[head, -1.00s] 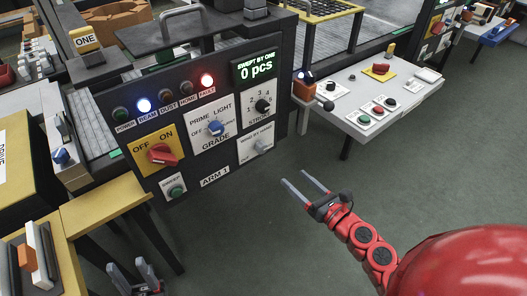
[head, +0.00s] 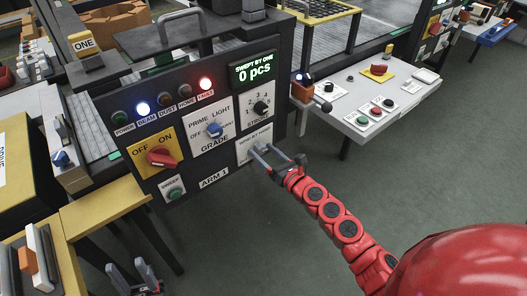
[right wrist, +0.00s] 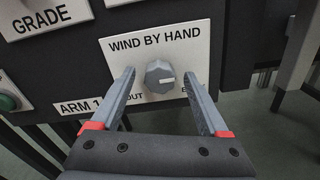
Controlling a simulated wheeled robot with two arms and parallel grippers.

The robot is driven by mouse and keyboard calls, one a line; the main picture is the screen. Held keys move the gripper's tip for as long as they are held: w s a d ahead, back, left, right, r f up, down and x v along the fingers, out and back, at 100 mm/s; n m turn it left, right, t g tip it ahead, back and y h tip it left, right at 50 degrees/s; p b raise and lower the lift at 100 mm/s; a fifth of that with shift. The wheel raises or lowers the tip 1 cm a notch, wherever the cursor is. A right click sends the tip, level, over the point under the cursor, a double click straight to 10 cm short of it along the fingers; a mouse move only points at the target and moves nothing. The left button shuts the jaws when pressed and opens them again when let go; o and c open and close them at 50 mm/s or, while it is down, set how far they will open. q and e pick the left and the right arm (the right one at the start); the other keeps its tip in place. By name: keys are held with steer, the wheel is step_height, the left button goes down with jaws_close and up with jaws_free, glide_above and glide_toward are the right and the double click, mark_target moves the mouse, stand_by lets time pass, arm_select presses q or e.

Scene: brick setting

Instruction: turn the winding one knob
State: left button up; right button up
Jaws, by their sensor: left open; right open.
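The winding knob (right wrist: 160,77) is a grey round knob with a white pointer mark, on a white plate (right wrist: 188,42) labelled WIND BY HAND. In the right wrist view its mark points to the right. In the head view the plate (head: 243,154) is at the lower right of the dark ARM 1 panel. My right gripper (right wrist: 163,82) is open, its fingers on either side of the knob with gaps showing; I cannot tell whether the tips reach its depth. It also shows in the head view (head: 262,151). My left gripper (head: 134,268) is open and empty at the bottom left.
The panel also carries a red OFF/ON switch (head: 161,157), a blue GRADE knob (head: 214,130), a black numbered knob (head: 260,108) and a green button (head: 174,194). A grey side table (head: 400,112) stands right. The floor below the panel is clear.

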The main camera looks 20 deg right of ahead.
steer(key=shift+w+a, duration=0.1)
steer(key=shift+w, duration=0.1)
jaws_close()
stand_by(0.3)
steer(key=shift+m, duration=0.3)
